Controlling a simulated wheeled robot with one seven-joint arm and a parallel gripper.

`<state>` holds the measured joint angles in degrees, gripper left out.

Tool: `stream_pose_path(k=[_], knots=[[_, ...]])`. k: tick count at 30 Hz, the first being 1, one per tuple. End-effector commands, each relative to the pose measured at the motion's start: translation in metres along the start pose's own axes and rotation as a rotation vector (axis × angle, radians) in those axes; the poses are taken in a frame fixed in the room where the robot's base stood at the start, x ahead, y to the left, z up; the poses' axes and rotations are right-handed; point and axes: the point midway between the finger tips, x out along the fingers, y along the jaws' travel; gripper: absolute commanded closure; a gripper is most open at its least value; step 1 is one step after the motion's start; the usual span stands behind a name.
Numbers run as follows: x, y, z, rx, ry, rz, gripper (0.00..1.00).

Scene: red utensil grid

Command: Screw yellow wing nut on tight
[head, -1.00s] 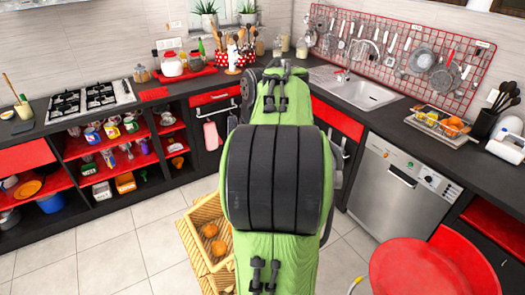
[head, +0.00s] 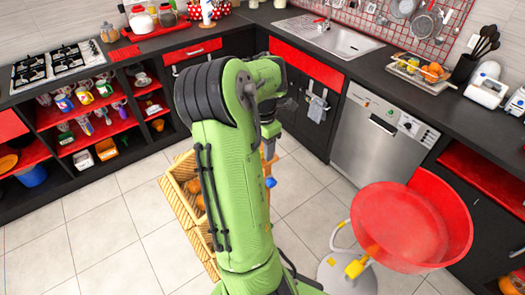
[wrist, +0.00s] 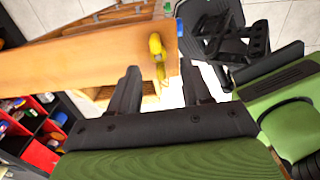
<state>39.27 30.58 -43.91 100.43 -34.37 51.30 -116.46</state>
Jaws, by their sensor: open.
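The yellow wing nut (wrist: 157,48) shows in the wrist view, at the end part of a light wooden beam (wrist: 90,60). It stands out from the wood, just beyond my fingertips; I cannot tell how tightly it sits. My gripper (wrist: 160,78) is open, its two black fingers apart on either side below the wing nut, with nothing between them. A small blue part (wrist: 180,27) is at the beam's end, and it also shows in the head view (head: 270,182). In the head view my arm hides most of the wooden piece, and I cannot make out the wing nut there.
A wooden crate (head: 176,207) with oranges stands on the floor left of my arm. A red stool (head: 440,215) with yellow parts at its base is at the right. Counters, a dishwasher (head: 370,140) and open shelves line the back. Tiled floor is clear at the left.

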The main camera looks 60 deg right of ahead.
Motion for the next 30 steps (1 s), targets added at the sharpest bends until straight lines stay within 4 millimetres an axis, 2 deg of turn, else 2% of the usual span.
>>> stream_pose_path(k=[4,12,21,23,24,27,30], knots=[[0.0134,-0.0004,0.0000,0.000,0.000,-0.001,0.52],[0.0148,-0.0001,0.0001,0.000,-0.001,0.000,0.53],[0.0145,0.0000,0.0001,0.001,0.000,0.001,0.99],[0.0144,0.0000,0.0001,0.001,0.000,0.001,1.00],[0.0144,0.0000,0.0001,0.001,-0.001,0.001,0.86],[0.0144,0.0000,0.0001,0.001,0.000,0.001,1.00],[0.0143,0.0000,0.0001,0.001,0.000,0.001,1.00]])
